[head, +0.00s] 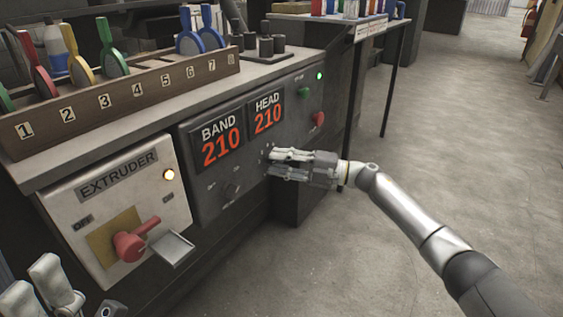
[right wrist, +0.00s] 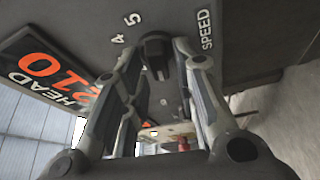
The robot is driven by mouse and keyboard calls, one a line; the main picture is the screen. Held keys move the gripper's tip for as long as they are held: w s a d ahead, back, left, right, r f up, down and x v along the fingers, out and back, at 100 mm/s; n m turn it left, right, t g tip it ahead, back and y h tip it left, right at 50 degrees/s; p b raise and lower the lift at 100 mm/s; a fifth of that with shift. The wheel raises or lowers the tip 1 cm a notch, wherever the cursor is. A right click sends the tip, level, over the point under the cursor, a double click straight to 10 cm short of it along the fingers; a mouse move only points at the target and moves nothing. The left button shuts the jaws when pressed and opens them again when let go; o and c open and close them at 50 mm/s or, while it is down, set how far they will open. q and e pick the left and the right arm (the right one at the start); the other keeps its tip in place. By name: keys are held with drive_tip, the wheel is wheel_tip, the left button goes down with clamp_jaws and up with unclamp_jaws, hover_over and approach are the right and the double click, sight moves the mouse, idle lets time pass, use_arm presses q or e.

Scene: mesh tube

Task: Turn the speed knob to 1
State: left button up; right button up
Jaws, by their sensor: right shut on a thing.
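The black speed knob (right wrist: 157,52) is on the dark panel in the right wrist view, beside the word SPEED and the numbers 4 and 5. My right gripper (right wrist: 158,60) is shut on the knob, with a finger on either side of it. In the head view my right gripper (head: 275,164) reaches the panel from the right, below the HEAD display, and hides the knob. The number 1 of the scale cannot be made out. Part of my left gripper (head: 40,292) shows at the lower left corner, away from the panel, and its opening is unclear.
The BAND (head: 220,138) and HEAD (head: 267,110) displays both read 210. Another small dark knob (head: 232,190) sits lower left. A red extruder switch (head: 133,241) stands out from its white box. A numbered wooden rack (head: 125,103) is on top. Clear floor lies right.

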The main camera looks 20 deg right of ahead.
drive_tip(key=shift+a+r, duration=0.15)
drive_tip(key=shift+r, duration=0.1)
drive_tip(key=o, duration=0.7)
drive_tip(key=shift+o, duration=0.2)
drive_tip(key=shift+w+a+f, duration=0.1)
drive_tip(key=shift+f, duration=0.1)
drive_tip(key=v, duration=1.2)
